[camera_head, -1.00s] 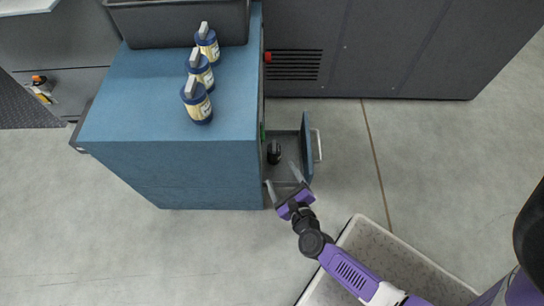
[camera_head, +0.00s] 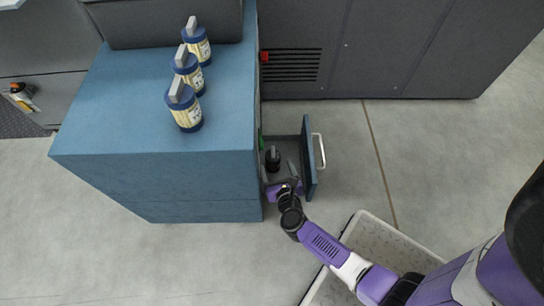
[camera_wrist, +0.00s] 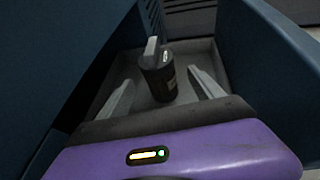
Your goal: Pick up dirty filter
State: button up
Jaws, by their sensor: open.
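The dirty filter (camera_head: 272,157) is a dark cylinder with a grey handle on top. It stands upright in the open drawer (camera_head: 291,144) on the right side of the blue cabinet. In the wrist view the filter (camera_wrist: 157,75) stands just beyond and between my two spread fingers. My gripper (camera_wrist: 163,97) is open and empty, reaching into the drawer. The fingers do not appear to touch the filter. In the head view my gripper (camera_head: 280,175) is just in front of the filter, and its fingers are hard to make out.
Several blue-and-cream filters, one of them nearest (camera_head: 184,108), stand on the blue cabinet top (camera_head: 120,120). The drawer front (camera_head: 308,157) with its white handle is close beside my gripper. A pale bin (camera_head: 372,232) stands on the floor below my arm. Grey machines line the back.

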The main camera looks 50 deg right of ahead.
aim_at(271, 153)
jog(key=b+x, duration=0.1)
jog(key=x, duration=0.1)
jog(key=shift+w+d+f, duration=0.1)
jog(key=shift+w+d, duration=0.1)
jog(key=shift+w, duration=0.05)
jog(key=shift+r+b+x, duration=0.2)
jog(key=shift+b+x, duration=0.15)
jog(key=shift+x, duration=0.95)
jog(key=shift+r+b+x, duration=0.25)
jog(key=shift+b+x, duration=0.05)
jog(key=shift+x, duration=1)
jog(key=shift+w, duration=0.15)
jog(key=c, duration=1.6)
jog(key=shift+o, duration=0.2)
jog(key=shift+r, duration=0.1)
